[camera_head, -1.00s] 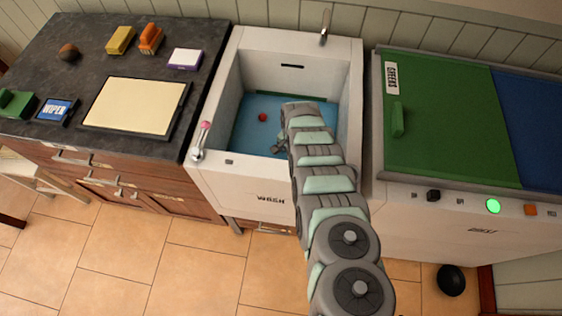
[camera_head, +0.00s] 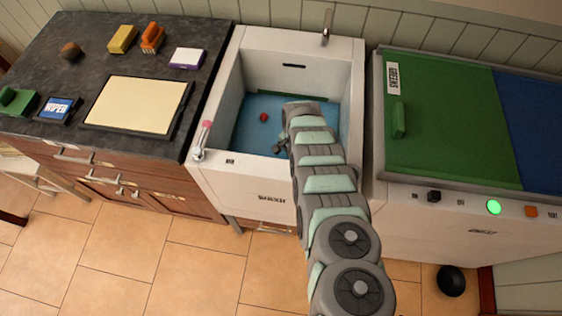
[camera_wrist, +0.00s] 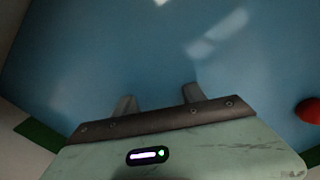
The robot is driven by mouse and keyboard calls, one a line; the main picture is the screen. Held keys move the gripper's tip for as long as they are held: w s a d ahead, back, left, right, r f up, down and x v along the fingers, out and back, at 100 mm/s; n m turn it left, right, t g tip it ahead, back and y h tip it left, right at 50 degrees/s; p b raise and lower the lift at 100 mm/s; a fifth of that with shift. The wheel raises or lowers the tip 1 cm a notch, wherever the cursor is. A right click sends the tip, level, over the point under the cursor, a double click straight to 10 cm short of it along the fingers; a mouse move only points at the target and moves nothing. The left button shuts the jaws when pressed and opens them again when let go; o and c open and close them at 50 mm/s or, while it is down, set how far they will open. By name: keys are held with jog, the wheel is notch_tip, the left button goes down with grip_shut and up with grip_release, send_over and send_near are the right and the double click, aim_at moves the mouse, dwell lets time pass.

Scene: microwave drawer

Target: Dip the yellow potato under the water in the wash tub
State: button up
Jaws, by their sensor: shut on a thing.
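The white wash tub (camera_head: 350,55) holds blue water (camera_head: 243,133), which fills most of the wrist view (camera_wrist: 120,50). My arm reaches down into the tub from the front right. My gripper (camera_head: 279,148) is low in the tub at the water, mostly covered by my own arm. In the wrist view its two fingers (camera_wrist: 160,98) stand a little apart and their tips are hidden. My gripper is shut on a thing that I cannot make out. I cannot see the yellow potato in either view.
A small red round thing (camera_head: 263,117) is in the tub, left of my arm; it also shows at the right of the wrist view (camera_wrist: 308,112). Tub walls surround my gripper. A tap (camera_head: 326,27) stands at the back. A brown round thing (camera_head: 70,51) lies on the left counter.

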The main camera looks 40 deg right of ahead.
notch_tip(320, 180, up, 14)
jog(key=p, duration=1.3)
jog(key=shift+p, duration=0.4)
dwell(0.5)
notch_tip(320, 180, up, 21)
jog(key=p, duration=1.8)
